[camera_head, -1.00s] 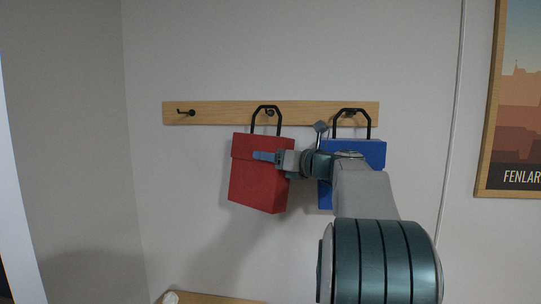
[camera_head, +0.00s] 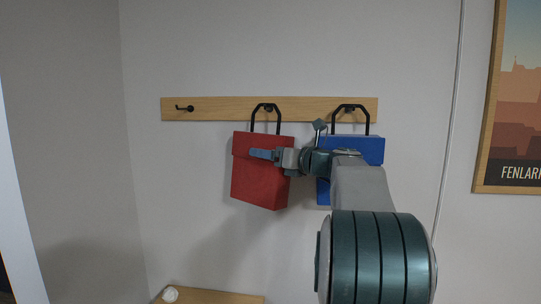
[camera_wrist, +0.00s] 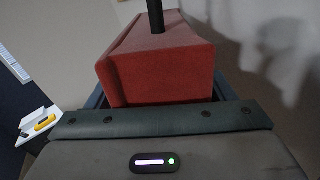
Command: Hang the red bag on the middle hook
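The red bag (camera_head: 260,185) is at the middle hook (camera_head: 269,109) of the wooden rail. Its black handle (camera_head: 266,106) overlaps this hook, apparently looped over it, and the bag sits slightly turned. My gripper (camera_head: 268,155) is at the bag's upper right, with one bluish finger in front of its face. In the wrist view the red bag (camera_wrist: 160,75) lies between my fingers, with a narrow gap beside it at the right, so my gripper looks open around it. The far finger is hidden by the bag in the head view.
A blue bag (camera_head: 373,150) hangs on the right hook, partly behind my arm. The left hook (camera_head: 185,108) on the wooden rail (camera_head: 222,108) is empty. A wooden surface (camera_head: 225,297) with a small white item (camera_head: 170,294) is below. A framed poster (camera_head: 515,110) is at right.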

